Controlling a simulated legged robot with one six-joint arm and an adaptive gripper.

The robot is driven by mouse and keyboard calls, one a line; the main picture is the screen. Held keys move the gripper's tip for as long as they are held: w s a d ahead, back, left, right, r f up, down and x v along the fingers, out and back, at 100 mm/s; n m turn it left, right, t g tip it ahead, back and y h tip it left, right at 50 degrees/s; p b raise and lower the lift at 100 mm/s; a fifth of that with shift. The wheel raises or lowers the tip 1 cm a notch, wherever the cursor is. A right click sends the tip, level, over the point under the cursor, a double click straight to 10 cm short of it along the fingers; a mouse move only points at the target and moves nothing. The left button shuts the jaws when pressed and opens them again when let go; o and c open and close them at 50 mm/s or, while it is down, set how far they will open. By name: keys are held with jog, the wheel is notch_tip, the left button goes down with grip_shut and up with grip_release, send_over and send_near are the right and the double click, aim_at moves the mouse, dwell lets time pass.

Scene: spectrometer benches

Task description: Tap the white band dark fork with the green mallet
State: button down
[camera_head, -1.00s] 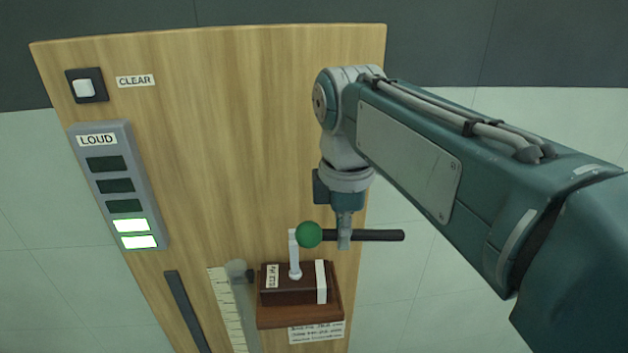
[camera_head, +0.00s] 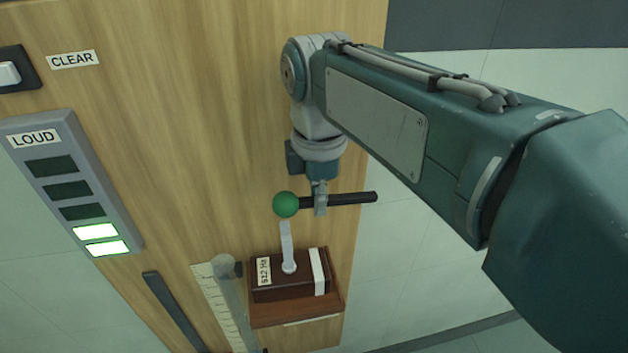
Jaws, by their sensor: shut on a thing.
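My gripper (camera_head: 320,205) is shut on the black handle of the green mallet (camera_head: 286,204). The mallet lies level, its green ball head to the left and its handle end to the right. A light grey fork (camera_head: 286,245) stands upright on a dark brown box (camera_head: 275,292) with a white band (camera_head: 318,272) and a label that reads 512 Hz. The mallet head is just above the fork's top in the picture; I cannot tell whether there is a gap in depth. No dark-coloured fork is seen; the fork's far side is hidden.
A grey LOUD panel (camera_head: 117,217) has its two lowest lamps lit. A CLEAR switch (camera_head: 8,74) is at the upper left. A clear tube (camera_head: 229,300) and a scale strip (camera_head: 208,288) stand left of the box, with a dark bar (camera_head: 170,305) further left. The wooden bench top (camera_head: 215,130) is otherwise clear.

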jog(key=shift+a+f, duration=0.15)
jog(key=shift+f, duration=0.25)
jog(key=shift+a, duration=0.35)
jog(key=shift+d+r, duration=0.2)
jog(key=shift+r, duration=1.8)
